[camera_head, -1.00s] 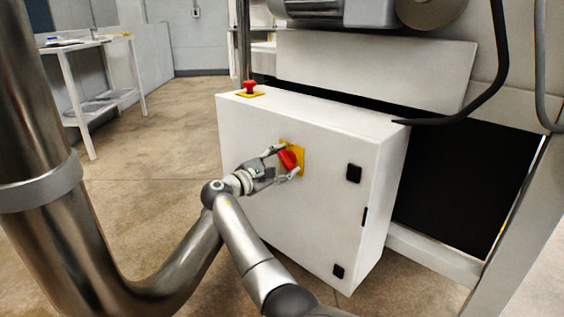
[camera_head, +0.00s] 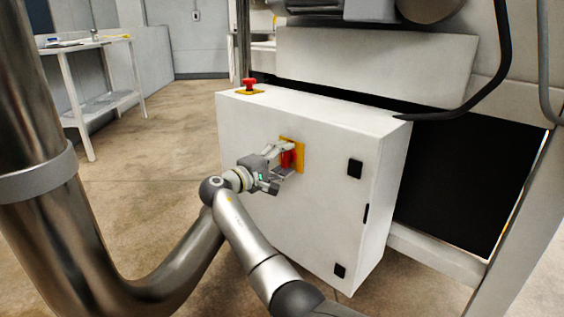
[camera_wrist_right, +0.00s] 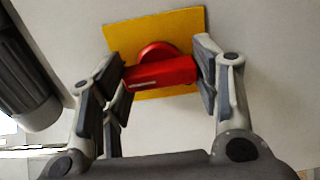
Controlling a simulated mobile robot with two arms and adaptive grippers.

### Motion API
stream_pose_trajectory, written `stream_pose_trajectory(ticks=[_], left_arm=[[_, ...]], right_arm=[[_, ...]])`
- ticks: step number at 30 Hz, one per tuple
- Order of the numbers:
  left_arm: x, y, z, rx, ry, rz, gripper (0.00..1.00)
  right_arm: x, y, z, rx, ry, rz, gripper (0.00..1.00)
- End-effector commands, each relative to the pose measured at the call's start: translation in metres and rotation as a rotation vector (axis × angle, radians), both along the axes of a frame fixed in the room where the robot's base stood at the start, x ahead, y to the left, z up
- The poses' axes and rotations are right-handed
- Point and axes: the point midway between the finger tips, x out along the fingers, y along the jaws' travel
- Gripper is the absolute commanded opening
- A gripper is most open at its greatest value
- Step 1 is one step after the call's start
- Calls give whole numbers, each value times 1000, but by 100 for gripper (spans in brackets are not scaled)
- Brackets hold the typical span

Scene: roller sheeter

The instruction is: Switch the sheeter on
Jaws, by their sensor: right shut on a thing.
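The sheeter's rotary switch is a red handle (camera_head: 288,158) on a yellow plate (camera_head: 299,148), on the front of a white control box (camera_head: 325,205). In the right wrist view the red handle (camera_wrist_right: 160,73) lies across the space between my fingers, with the yellow plate (camera_wrist_right: 180,28) behind it. My right gripper (camera_head: 284,160) is shut on the handle, one finger at each side. It also shows in the right wrist view (camera_wrist_right: 163,78). In the head view the fingers partly hide the handle, which looks nearly upright. My left gripper is not in view.
A red mushroom button (camera_head: 249,84) sits on a yellow base on top of the box. Black fittings (camera_head: 354,169) are at the box's right. A black cable (camera_head: 490,90) hangs at the right. A white table (camera_head: 95,80) stands far left. Open floor lies left of the box.

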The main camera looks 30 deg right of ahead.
Motion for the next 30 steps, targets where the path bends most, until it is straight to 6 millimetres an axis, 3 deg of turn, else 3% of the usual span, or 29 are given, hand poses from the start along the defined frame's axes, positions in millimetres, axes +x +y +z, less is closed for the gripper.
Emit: stream_pose_trajectory(ticks=[17, 18, 23, 30], left_arm=[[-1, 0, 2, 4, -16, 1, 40], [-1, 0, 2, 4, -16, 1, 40], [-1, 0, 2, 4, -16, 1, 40], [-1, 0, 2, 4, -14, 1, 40]], right_arm=[[-1, -1, -2, 12, -35, -4, 33], [-1, -1, -2, 12, -35, -4, 58], [-1, -1, -1, 11, -34, -3, 79], [0, 0, -1, 9, -34, -1, 79]])
